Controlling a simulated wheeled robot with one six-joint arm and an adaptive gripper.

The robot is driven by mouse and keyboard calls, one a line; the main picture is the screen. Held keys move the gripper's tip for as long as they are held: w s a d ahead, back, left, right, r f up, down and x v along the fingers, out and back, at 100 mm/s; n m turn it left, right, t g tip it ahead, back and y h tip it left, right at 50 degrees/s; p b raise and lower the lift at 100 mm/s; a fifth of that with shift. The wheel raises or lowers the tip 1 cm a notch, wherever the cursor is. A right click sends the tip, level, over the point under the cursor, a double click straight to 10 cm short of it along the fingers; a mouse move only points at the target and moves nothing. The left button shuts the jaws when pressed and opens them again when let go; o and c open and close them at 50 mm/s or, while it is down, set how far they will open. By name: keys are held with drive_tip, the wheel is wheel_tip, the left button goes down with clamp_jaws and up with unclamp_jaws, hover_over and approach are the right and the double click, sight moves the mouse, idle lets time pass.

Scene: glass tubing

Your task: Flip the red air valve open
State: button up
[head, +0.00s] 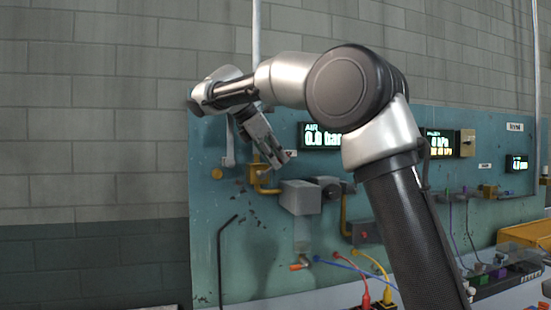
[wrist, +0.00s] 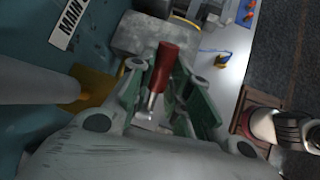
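The red valve handle (wrist: 166,68) shows in the wrist view, with a thin silvery stem running down from it. My gripper (wrist: 164,88) is around it, its two fingers spread apart on either side with the handle between them. I cannot tell whether the handle touches the right finger. In the head view my gripper (head: 280,158) points down in front of the teal panel (head: 225,210), just above the yellow pipe (head: 263,187). The red handle cannot be made out there. The AIR display (head: 321,136) beside it reads 0.0 bar.
A grey box (head: 300,197) sits on the panel below right of my gripper. A pale lever (head: 229,148) hangs to its left. Red and yellow hoses (head: 366,290) lie low at the front. A white pipe (wrist: 35,82) runs close beside my gripper in the wrist view.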

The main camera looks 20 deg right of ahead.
drive_tip(key=o, duration=0.4)
drive_tip(key=shift+o, duration=0.2)
wheel_tip(320, 180, up, 10)
idle(0.4)
